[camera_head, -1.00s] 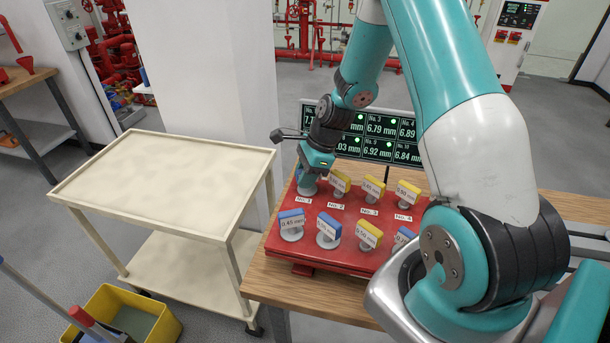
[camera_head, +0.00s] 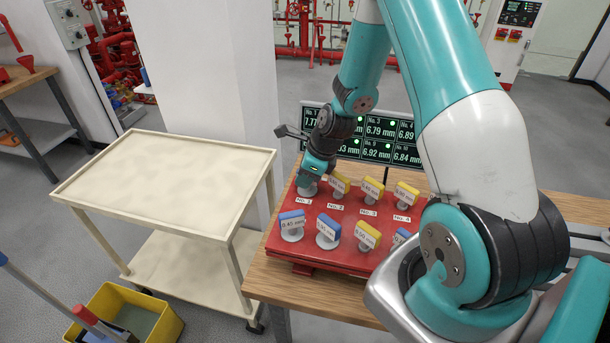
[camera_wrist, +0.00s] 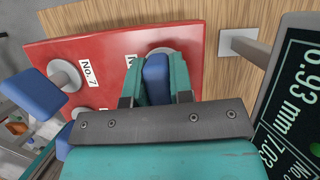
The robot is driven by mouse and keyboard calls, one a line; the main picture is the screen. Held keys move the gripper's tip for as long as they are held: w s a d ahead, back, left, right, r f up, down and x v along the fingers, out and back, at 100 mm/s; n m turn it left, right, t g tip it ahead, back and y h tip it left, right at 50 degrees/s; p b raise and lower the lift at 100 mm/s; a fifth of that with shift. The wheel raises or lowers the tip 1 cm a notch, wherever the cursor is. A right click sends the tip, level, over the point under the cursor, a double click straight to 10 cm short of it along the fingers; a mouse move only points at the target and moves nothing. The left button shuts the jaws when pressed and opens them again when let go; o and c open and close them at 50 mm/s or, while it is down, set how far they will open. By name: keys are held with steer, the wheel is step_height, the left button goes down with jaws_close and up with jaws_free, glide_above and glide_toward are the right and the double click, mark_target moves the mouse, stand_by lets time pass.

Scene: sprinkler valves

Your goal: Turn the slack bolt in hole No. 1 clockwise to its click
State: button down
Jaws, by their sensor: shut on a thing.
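The red plate (camera_head: 290,262) holds two rows of bolts with blue or yellow tabbed heads and white number labels. The bolt in hole No. 1 has a blue head; in the wrist view its blue tab (camera_wrist: 155,75) stands between my fingers. My gripper (camera_head: 311,183) is at the plate's back left corner, shut on this bolt head; in the wrist view it (camera_wrist: 156,82) clasps the tab on both sides. In the head view my gripper hides most of the head, and a grey round base (camera_head: 307,191) shows below it.
A dark display (camera_head: 379,125) behind the plate shows millimetre readings with green dots, partly hidden by my arm. Blue bolts (camera_head: 292,226) stand in the front row. A cream cart (camera_head: 160,185) stands left, a yellow bucket (camera_head: 110,310) below.

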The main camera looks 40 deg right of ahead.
steer(key=m+h+p, duration=0.1)
steer(key=m, duration=0.2)
steer(key=shift+m+t, duration=0.3)
steer(key=shift+d+f+m+h, duration=0.1)
steer(key=shift+m+h, duration=0.3)
steer(key=shift+m, duration=0.4)
steer(key=c, duration=0.9)
jaws_free()
step_height(320, 180, up, 9)
steer(key=p, duration=0.8)
steer(key=shift+r, duration=0.2)
steer(key=shift+f, duration=0.15)
